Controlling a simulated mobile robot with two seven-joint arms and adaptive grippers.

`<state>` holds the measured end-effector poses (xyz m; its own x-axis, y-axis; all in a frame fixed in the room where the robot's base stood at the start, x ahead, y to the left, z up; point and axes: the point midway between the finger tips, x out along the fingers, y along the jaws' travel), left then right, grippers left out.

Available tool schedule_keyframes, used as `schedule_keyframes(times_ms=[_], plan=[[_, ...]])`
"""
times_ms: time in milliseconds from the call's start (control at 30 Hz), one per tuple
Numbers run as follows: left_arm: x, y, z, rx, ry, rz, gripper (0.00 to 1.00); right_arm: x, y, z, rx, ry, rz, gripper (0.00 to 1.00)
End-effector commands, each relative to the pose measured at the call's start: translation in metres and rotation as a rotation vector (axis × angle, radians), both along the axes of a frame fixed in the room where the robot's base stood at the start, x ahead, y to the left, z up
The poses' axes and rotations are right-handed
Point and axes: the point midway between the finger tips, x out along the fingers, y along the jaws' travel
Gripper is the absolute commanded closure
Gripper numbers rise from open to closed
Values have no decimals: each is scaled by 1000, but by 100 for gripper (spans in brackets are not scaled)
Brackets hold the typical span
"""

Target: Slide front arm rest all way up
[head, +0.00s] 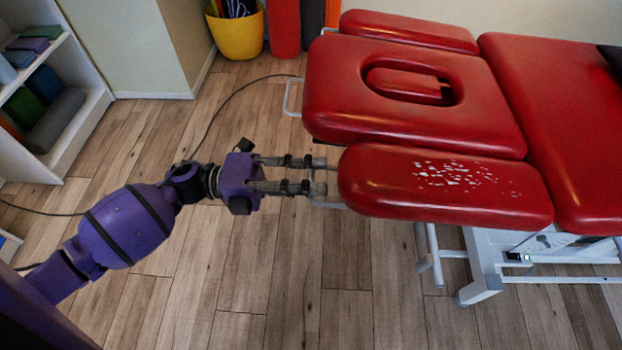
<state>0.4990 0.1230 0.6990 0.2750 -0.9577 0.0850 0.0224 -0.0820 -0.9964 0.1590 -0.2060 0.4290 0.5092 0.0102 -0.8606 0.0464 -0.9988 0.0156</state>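The front arm rest (445,186) is the near red pad of the treatment table, at the centre right. It has pale worn patches on top and sits beside the face-hole head section (415,92). A thin pale metal loop (328,205) sticks out from its left end. My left gripper (326,175) reaches in from the left at this loop, with its two fingers apart and a gap between them. The fingertips are close to the pad's left end and overlap the loop. Whether they touch it is unclear. My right gripper is not in view.
The far arm rest (408,30) lies at the back, and another metal loop (289,97) juts out left of the head section. A yellow bucket (237,33) and shelf (72,120) stand at the back left. A dark cable (235,97) crosses the wood floor.

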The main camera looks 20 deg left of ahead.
Motion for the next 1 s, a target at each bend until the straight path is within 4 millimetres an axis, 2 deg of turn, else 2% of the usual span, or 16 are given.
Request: schedule_keyframes(times_ms=[167, 400, 600, 767, 1000], plan=[[-5, 20, -4, 4, 4, 3, 73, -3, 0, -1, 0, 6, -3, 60], [-20, 70, -7, 3, 3, 3, 73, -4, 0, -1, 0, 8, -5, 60], [-28, 102, -9, 1, 1, 2, 73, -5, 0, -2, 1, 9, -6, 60], [-32, 113, -10, 0, 0, 1, 73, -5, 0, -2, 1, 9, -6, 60], [-32, 115, -9, -1, -1, 0, 73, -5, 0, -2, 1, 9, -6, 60]])
